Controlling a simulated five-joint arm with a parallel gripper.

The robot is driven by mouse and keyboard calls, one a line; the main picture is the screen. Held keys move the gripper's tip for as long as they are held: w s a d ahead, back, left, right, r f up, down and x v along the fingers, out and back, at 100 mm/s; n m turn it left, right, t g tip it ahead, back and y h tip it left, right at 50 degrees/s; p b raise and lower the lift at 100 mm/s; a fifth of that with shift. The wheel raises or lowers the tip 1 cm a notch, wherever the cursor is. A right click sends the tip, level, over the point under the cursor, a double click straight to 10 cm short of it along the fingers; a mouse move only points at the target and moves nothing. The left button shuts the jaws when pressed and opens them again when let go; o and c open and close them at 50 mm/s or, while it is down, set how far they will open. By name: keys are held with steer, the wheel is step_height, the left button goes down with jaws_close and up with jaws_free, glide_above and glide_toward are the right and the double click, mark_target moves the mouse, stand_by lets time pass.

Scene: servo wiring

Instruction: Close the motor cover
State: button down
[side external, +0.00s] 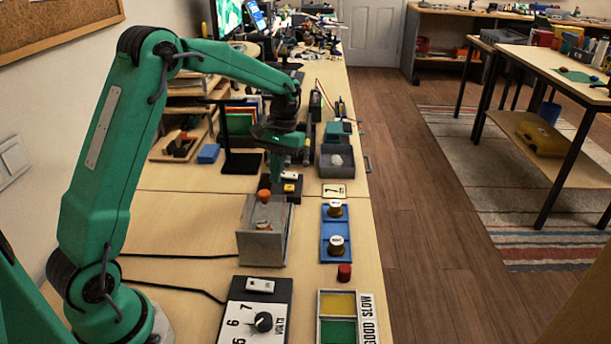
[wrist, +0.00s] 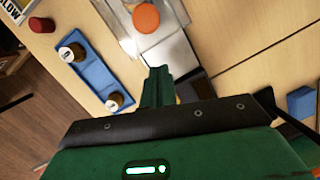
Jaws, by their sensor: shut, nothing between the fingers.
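The motor box (side external: 264,246) is a grey, partly see-through box on the table, with an orange round knob (side external: 264,195) at its top far side. The knob also shows at the top of the wrist view (wrist: 146,18), between clear or pale panels. I cannot tell which panel is the cover or how far it stands open. Something brassy shows dimly inside the box. My gripper (side external: 277,172) is above the table just beyond the box, pointing down. In the wrist view its green fingers (wrist: 158,74) are together and empty, at the near edge of a pale plate below the knob.
A blue tray (side external: 335,229) with two white-topped jars stands right of the box, a red cap (side external: 344,272) nearer. A black switch box (side external: 290,188) sits behind. A dial panel (side external: 256,308) is in front. Bare table lies left, crossed by black cables.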

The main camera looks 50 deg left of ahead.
mark_target(266, 207)
steer(key=shift+s+d, duration=0.4)
steer(key=shift+s, duration=0.3)
steer(key=shift+s+d, duration=0.35)
steer(key=shift+s, duration=0.35)
steer(key=shift+s+d, duration=1.55)
steer(key=shift+s, duration=0.05)
